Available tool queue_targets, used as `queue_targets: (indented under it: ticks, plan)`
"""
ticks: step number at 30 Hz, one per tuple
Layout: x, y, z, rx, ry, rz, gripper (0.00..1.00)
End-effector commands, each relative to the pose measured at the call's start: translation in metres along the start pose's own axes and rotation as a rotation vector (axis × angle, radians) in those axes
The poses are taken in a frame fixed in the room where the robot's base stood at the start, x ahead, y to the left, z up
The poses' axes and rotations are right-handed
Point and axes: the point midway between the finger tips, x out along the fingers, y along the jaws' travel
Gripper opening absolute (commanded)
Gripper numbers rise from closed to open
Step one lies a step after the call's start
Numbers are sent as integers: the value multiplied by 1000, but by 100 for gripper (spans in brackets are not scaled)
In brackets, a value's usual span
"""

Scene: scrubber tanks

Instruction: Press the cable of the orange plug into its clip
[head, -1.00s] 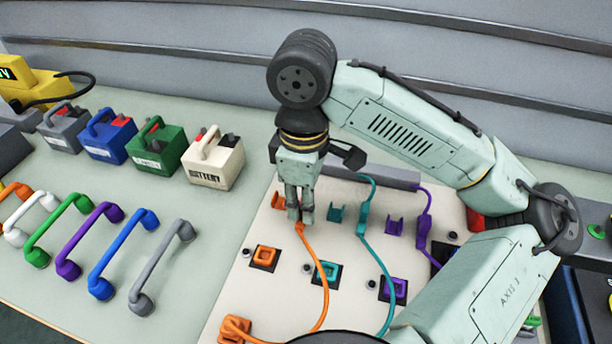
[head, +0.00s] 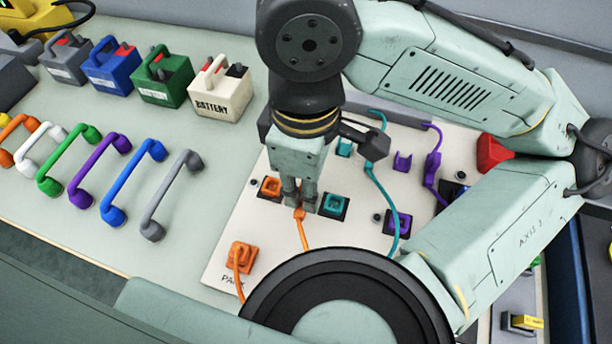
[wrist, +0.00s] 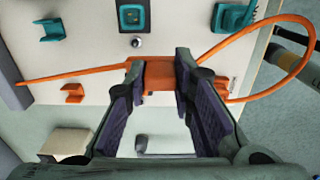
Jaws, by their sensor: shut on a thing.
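My gripper (head: 299,206) is shut on an orange block on the orange cable (head: 305,236), above the board between the orange socket (head: 270,187) and the teal socket (head: 333,204). In the wrist view the held block (wrist: 158,75) is between the fingers. The cable runs left from it in a nearly straight line, and loops on the right. The small orange clip (wrist: 72,92) stands beside the left stretch of cable, apart from it; my wrist hides it in the head view. The orange plug (head: 240,257) sits at the PARK mark, partly hidden by a finger in the wrist view.
A teal clip (head: 344,148) and a purple clip (head: 402,162) stand at the back of the board. The teal cable (head: 385,200) runs right of my gripper. Coloured handles (head: 172,195) and a white battery (head: 220,92) stand to the left.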

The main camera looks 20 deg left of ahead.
Motion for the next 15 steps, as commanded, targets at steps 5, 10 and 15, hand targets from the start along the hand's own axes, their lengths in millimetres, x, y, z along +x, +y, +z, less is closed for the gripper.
queue_targets:
  ticks: [5,10,15]
  plan:
    - [1,4,-3,-3,-1,-7,4]
    - [2,26,-15,-3,-1,-9,4]
    - [1,50,-28,-2,-1,-7,4]
